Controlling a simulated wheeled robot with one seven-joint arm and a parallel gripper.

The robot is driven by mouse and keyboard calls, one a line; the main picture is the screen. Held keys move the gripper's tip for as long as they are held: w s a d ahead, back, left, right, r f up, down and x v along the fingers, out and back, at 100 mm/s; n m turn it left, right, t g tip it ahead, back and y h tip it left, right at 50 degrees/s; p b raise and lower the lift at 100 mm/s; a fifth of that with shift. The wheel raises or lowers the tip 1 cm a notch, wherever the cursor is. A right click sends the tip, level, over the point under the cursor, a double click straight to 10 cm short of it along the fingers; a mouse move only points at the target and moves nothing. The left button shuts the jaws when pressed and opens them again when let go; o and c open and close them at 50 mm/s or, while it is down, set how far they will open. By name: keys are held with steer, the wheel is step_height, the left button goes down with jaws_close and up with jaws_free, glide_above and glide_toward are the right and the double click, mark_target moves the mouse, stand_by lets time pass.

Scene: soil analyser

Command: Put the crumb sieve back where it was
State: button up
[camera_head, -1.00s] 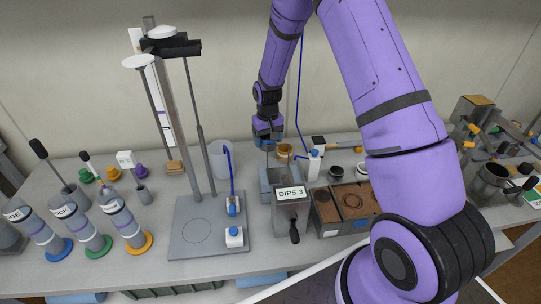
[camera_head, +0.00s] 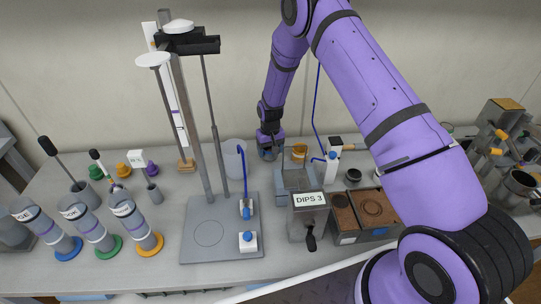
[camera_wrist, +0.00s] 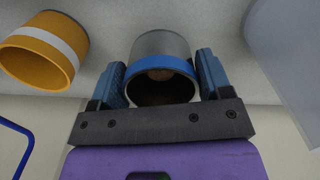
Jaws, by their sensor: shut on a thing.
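My gripper (camera_head: 268,152) is at the back of the bench, low over the top. In the wrist view, my gripper (camera_wrist: 161,85) is shut on a grey metal cup with a blue band, which I take to be the crumb sieve (camera_wrist: 160,45). Its round opening faces the camera, with something brown inside. Its base is close to the bench top; I cannot tell whether it touches. In the head view it is mostly hidden by my fingers.
An orange cup with a white band (camera_wrist: 45,48) stands close by, and shows in the head view (camera_head: 299,152). A translucent beaker (camera_head: 232,158) is on the other side.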

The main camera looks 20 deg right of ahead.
mark_target(270, 155)
steer(key=shift+f, duration=1.4)
steer(key=shift+f, duration=0.15)
steer(key=o, duration=1.2)
